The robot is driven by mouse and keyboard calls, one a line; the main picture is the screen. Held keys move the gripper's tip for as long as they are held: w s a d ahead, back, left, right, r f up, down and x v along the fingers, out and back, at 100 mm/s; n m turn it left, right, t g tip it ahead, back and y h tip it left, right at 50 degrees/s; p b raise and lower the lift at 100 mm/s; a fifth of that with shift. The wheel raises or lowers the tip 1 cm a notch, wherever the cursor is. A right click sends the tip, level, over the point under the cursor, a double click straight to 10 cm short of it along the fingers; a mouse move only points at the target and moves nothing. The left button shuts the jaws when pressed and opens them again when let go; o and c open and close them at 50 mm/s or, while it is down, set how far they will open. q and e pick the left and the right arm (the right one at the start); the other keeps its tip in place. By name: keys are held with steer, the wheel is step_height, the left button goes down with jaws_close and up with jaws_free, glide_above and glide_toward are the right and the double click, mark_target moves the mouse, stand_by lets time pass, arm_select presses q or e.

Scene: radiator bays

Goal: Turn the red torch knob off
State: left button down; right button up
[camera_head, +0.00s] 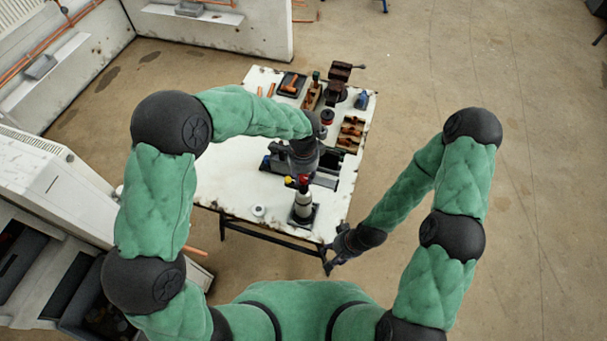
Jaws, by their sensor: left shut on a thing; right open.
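A small red knob (303,179) shows on top of an upright pale cylinder, the torch (303,205), near the front of the white table (235,175). My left gripper (298,164) is just behind the red knob in this view, low over the table. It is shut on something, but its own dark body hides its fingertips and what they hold. I cannot tell whether it touches the red knob. My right gripper (331,263) is open and empty, beside the table's front right corner and pointing down.
A small white round object (258,211) sits at the front. The table's left side is mostly clear.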

mark_target(303, 178)
arm_select(q)
steer(key=c, duration=0.9)
jaws_free()
step_height(303, 178, up, 12)
steer(key=shift+f, duration=0.1)
